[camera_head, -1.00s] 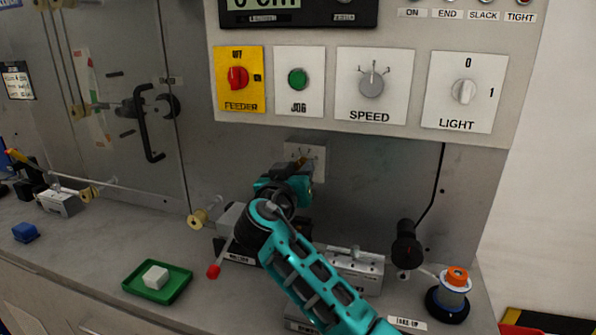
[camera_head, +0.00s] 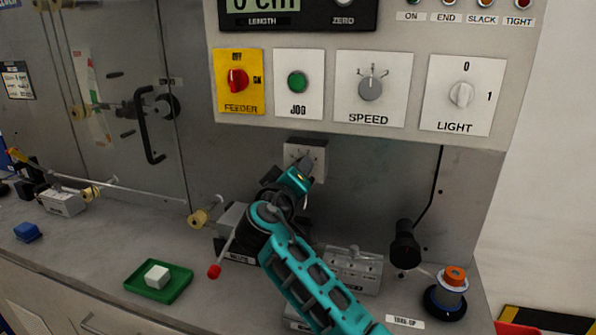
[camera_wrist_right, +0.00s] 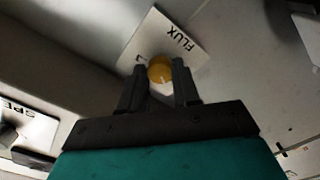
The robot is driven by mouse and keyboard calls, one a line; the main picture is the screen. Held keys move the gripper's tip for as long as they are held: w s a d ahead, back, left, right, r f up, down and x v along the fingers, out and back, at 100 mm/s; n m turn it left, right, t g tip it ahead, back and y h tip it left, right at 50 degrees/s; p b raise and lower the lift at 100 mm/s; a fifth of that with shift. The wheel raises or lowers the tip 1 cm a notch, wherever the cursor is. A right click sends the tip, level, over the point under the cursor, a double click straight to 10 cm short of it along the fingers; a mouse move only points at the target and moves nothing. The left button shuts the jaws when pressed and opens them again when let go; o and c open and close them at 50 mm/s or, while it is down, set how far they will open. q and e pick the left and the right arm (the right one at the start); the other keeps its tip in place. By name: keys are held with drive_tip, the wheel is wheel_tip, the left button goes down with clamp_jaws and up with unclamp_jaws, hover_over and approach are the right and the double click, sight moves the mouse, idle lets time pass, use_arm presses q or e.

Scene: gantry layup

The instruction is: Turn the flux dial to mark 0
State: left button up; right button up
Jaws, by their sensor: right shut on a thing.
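The flux dial (camera_wrist_right: 160,69) is a round yellow-orange knob on a white plate lettered FLUX (camera_wrist_right: 177,38) in the right wrist view. The same plate (camera_head: 318,149) sits on the back wall below the control panel in the head view. My right gripper (camera_wrist_right: 158,72) is shut on the dial, with one dark finger on each side of it. In the head view the right gripper (camera_head: 306,166) reaches up to the plate and hides the dial. A pale line shows on the knob, but I cannot tell which mark it faces. My left gripper is not in view.
The panel above has a red feeder knob (camera_head: 237,80), a green jog button (camera_head: 297,82), a speed dial (camera_head: 370,88) and a light switch (camera_head: 461,94). A green tray (camera_head: 180,291) holds a white block. A red-tipped lever (camera_head: 214,271) stands left of my arm.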

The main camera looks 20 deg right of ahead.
drive_tip(key=shift+n, duration=0.7)
drive_tip(key=o, duration=1.1)
drive_tip(key=shift+c, duration=0.2)
